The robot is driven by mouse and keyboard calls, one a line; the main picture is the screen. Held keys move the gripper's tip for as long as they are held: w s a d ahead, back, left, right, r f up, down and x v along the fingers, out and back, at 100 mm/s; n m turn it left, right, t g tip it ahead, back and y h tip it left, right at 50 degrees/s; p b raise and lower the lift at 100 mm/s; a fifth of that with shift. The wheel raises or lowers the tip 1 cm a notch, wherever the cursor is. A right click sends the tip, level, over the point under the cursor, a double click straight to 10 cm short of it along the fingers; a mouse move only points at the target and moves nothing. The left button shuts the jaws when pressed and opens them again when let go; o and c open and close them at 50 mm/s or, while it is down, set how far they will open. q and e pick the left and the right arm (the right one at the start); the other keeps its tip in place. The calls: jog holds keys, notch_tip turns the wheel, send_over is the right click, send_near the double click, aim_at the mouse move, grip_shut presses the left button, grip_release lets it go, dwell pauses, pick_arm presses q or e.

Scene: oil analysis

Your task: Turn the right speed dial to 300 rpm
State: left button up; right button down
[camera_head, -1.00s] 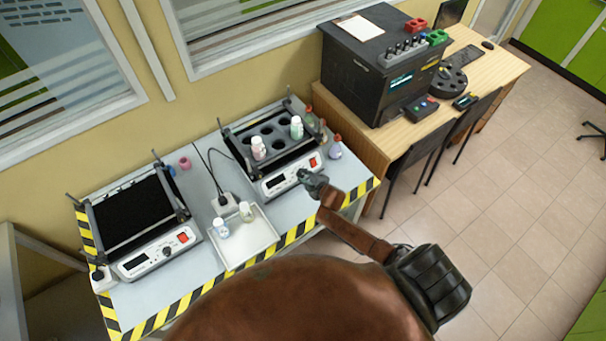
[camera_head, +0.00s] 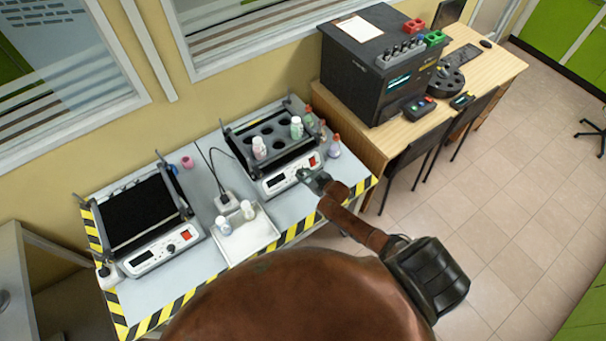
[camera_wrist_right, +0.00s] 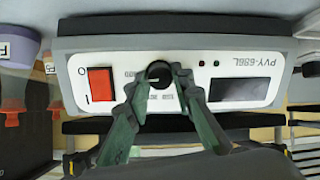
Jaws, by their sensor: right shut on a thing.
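The right shaker (camera_head: 290,172) stands at the right part of the striped-edge table, with a white front panel. In the right wrist view its panel (camera_wrist_right: 120,62) appears upside down, with a black speed dial (camera_wrist_right: 158,73), a red switch (camera_wrist_right: 100,84) and a dark display (camera_wrist_right: 240,93). My right gripper (camera_head: 303,174) is at the front of this panel. In the right wrist view its green fingers (camera_wrist_right: 157,82) are closed around the dial, one on each side. The display's digits are not readable. My left gripper is not in view.
Two bottles stand in the right shaker's rack. A left shaker (camera_head: 163,250) and a white tray (camera_head: 250,238) holding two bottles share the table (camera_head: 285,211). A purple flask (camera_head: 334,150) stands close to the right of the right shaker.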

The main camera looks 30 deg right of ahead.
jog(key=shift+s+d+f+m, duration=0.1)
jog(key=shift+m, duration=0.5)
jog(key=c, duration=1.7)
grip_release()
jog(key=v, duration=1.2)
